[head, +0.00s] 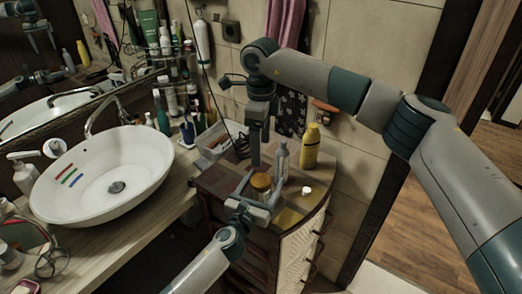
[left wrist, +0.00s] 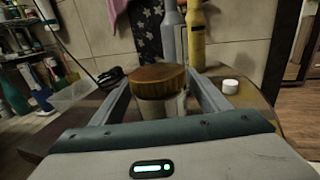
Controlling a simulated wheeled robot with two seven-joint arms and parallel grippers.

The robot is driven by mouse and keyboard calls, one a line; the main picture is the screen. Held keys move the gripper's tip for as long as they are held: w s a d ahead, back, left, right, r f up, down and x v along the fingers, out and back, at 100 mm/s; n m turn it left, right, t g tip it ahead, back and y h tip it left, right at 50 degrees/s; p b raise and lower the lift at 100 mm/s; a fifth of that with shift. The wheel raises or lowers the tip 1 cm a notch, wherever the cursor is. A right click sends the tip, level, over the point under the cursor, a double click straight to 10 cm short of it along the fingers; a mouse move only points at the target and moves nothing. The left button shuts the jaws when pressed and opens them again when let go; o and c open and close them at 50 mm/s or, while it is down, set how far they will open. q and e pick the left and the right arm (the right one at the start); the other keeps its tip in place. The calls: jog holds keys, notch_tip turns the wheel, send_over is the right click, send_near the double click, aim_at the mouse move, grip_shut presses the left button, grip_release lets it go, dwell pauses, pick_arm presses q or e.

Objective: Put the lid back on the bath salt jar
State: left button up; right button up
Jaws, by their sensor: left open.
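The bath salt jar (head: 261,193) stands on the small wooden cabinet. In the left wrist view its pale body (left wrist: 160,108) shows under a round brown, wood-like lid (left wrist: 158,75); the lid also shows in the head view (head: 261,181). The lid rests over the jar's mouth, but I cannot tell whether it is fully seated. My left gripper (head: 258,194) is open, with one finger on each side of the jar; I cannot tell whether they touch it. My right gripper (head: 255,157) points down just behind the jar; its fingertips are unclear.
A grey bottle (head: 281,158) and a yellow bottle (head: 310,147) stand close behind the jar. A small white cap (head: 306,190) lies to its right. A clear bin (head: 215,140) stands at the back left. The white basin (head: 105,175) is on the counter at left.

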pick_arm(q)
jog(key=b+v, duration=0.2)
jog(key=v, duration=1.4)
jog(key=shift+b, duration=0.4)
jog(key=shift+s, duration=0.15)
